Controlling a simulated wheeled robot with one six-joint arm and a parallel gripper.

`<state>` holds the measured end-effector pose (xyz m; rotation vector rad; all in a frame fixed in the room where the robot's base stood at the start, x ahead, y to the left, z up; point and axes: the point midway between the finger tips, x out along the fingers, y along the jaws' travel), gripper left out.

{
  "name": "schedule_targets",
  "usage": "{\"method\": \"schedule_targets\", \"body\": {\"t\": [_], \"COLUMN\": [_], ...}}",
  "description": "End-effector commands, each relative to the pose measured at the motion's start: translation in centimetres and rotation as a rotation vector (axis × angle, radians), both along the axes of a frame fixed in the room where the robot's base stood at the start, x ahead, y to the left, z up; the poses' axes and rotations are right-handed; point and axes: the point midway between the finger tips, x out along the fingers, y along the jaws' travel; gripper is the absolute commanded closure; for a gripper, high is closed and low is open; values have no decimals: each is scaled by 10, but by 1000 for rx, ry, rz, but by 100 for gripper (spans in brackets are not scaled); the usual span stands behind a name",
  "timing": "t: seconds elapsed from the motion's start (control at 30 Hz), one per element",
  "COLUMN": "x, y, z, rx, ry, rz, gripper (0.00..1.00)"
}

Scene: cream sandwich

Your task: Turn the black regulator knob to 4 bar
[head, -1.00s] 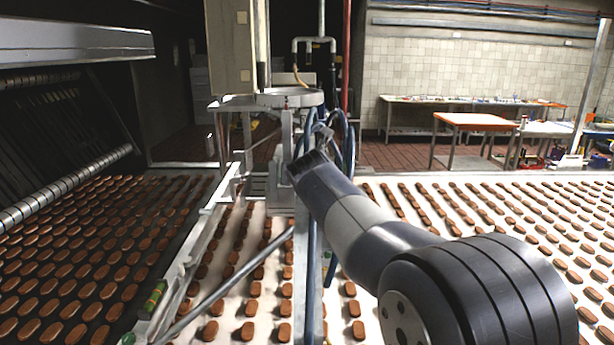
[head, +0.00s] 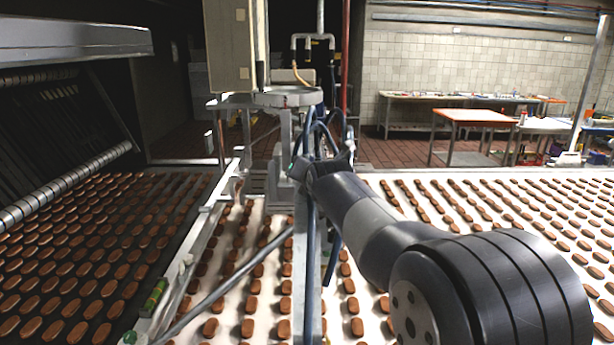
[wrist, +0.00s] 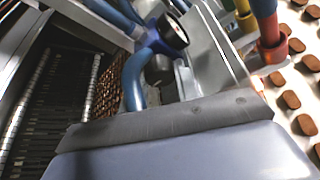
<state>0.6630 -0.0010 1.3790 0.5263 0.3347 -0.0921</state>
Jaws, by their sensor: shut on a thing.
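My gripper (head: 305,172) is at the blue-hosed fittings on the machine frame, seen small and dark at the end of my arm in the head view. Its grey body (wrist: 180,140) fills the lower part of the wrist view. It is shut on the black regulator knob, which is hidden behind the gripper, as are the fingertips. A small round gauge (wrist: 172,32) with a dark rim sits on a blue fitting just beyond the gripper in the wrist view. Its reading is too small to tell.
Blue hoses (head: 311,240) hang close around my gripper. A metal post and rail frame stands over a white conveyor (head: 262,330) with rows of brown biscuits. A grey control box (head: 229,48) stands above. A red-topped table (head: 475,116) is at the back right.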

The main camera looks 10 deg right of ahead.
Motion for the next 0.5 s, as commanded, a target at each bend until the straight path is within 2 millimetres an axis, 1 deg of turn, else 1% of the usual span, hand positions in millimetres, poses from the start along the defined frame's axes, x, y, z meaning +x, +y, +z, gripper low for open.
{"method": "schedule_targets", "body": {"t": [0.27,0.3,0.5], "x": [0,0,0], "y": [0,0,0], "z": [0,0,0], "rx": [2,2,1], "ry": [-1,-1,-1], "rz": [0,0,0], "gripper": [92,68,52]}}
